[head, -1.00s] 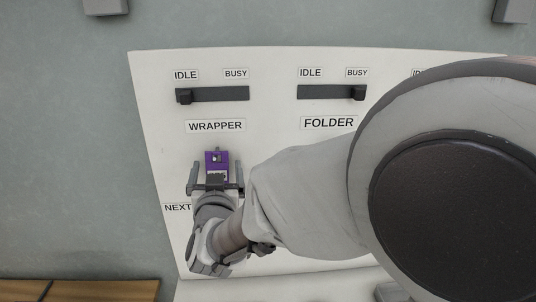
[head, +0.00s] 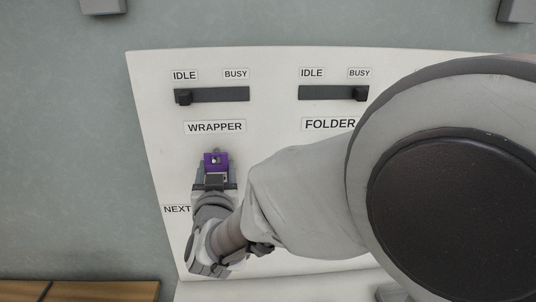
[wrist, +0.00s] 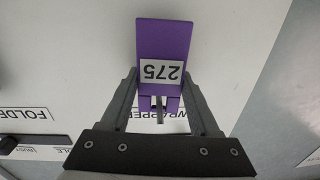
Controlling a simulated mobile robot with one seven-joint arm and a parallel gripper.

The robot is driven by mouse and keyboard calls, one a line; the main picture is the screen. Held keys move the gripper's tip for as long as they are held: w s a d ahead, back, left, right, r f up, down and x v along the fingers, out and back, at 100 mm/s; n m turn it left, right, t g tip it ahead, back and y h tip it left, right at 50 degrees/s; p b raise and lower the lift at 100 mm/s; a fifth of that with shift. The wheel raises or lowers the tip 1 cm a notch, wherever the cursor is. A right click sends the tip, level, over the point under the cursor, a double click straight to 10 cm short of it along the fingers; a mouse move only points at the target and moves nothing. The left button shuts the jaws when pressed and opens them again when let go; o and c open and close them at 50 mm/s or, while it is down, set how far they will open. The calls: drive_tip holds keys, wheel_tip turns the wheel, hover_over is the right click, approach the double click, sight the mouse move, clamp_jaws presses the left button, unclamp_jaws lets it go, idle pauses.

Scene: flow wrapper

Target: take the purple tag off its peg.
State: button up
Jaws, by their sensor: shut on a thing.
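The purple tag (head: 216,158) hangs on the white panel below the WRAPPER label. In the wrist view the tag (wrist: 163,38) carries a white sticker reading 275, upside down. My gripper (head: 215,170) is shut on the tag, with one finger against each side edge; the wrist view shows both fingers (wrist: 160,76) along it. A thin grey peg (wrist: 160,112) shows at the slotted end of the tag, which still appears to be on it. The head view partly hides the tag's lower part behind my gripper.
The white panel (head: 155,120) bears a WRAPPER slider (head: 212,95) with its knob at IDLE and a FOLDER slider (head: 332,92) with its knob at BUSY. A NEXT label (head: 176,209) is left of my gripper. My arm hides the panel's right side.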

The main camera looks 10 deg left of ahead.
drive_tip(key=shift+c, duration=1.2)
drive_tip(key=shift+r, duration=0.45)
drive_tip(key=shift+s, duration=0.15)
drive_tip(key=v, duration=0.8)
drive_tip(key=shift+s+b, duration=0.4)
idle(0.4)
idle(0.4)
